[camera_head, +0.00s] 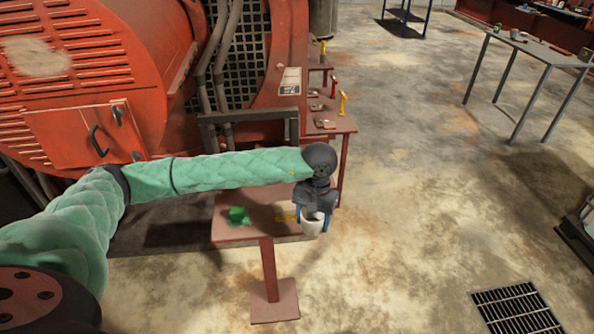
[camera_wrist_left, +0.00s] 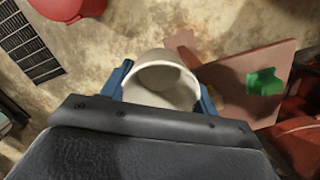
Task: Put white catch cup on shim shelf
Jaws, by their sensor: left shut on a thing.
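My left gripper (camera_head: 312,215) is shut on a white cup (camera_head: 313,224). In the left wrist view the cup (camera_wrist_left: 161,82) sits between the two blue fingers (camera_wrist_left: 162,88) with its open mouth toward the camera. In the head view the cup hangs at the right edge of a small red-brown pedestal table (camera_head: 265,228), seemingly above it or just beside it; the exact height is unclear. The table top also shows in the left wrist view (camera_wrist_left: 225,75), to the right of the cup. I cannot tell which surface is the shim shelf. My right gripper is not in view.
A green block (camera_head: 238,215) lies on the pedestal table, with a yellow item partly hidden by my arm. A large red engine (camera_head: 90,70) fills the left. Red-brown side shelves (camera_head: 330,120) with small levers stand behind my gripper. Open floor (camera_head: 430,200) lies to the right.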

